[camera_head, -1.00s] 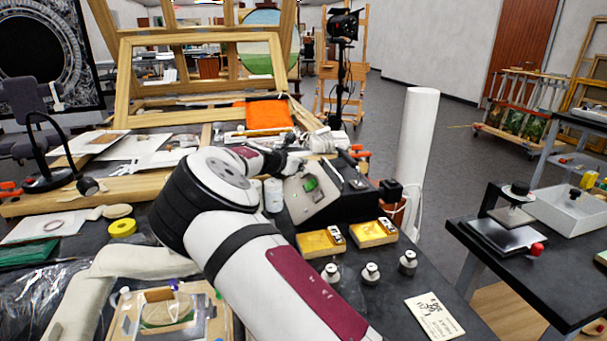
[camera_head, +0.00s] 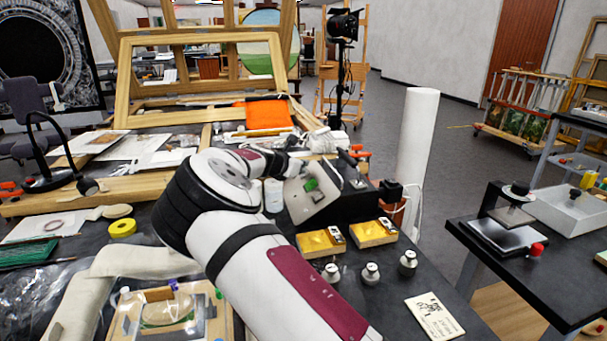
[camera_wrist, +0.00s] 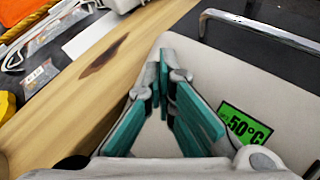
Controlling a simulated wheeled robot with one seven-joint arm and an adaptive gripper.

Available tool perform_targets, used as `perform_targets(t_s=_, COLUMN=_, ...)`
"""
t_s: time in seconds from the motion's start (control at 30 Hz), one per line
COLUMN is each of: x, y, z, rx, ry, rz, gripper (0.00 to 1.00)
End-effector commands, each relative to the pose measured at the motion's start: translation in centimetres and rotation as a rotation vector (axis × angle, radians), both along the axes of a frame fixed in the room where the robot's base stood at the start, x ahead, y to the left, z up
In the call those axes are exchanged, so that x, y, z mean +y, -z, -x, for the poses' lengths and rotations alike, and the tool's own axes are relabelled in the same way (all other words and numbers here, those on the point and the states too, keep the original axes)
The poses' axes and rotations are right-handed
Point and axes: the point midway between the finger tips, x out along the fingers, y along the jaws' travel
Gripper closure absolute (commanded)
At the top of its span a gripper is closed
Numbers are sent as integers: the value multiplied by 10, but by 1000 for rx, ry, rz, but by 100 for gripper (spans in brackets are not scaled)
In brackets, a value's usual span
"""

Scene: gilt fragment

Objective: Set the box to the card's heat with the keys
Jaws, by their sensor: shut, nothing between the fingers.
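The box (camera_head: 322,203) has a pale sloped face and stands on the dark bench in the head view. Its green display (camera_wrist: 245,124) reads 50°C in the wrist view; in the head view the display (camera_head: 311,184) is too small to read. My gripper (camera_wrist: 168,64) is shut and empty, its teal-padded fingers over the pale face, left of the display. I cannot tell whether they touch it. No keys can be made out; my fingers cover part of the face. The cream card (camera_head: 435,316) lies at the bench's front right, its dark writing not legible.
Two gold blocks (camera_head: 321,243) and several metal weights (camera_head: 370,273) stand in front of the box. A white bottle (camera_head: 273,195) is at its left. A wooden beam (camera_wrist: 85,80) runs beside the box. A white roll (camera_head: 416,150) stands behind right.

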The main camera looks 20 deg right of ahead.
Motion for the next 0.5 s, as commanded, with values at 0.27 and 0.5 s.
perform_targets(t_s=0.27, x=0, y=3, z=1, rx=7, ry=2, rz=0, gripper=100)
perform_targets(t_s=0.5, x=7, y=-7, z=1, rx=4, ry=0, rz=-1, gripper=100)
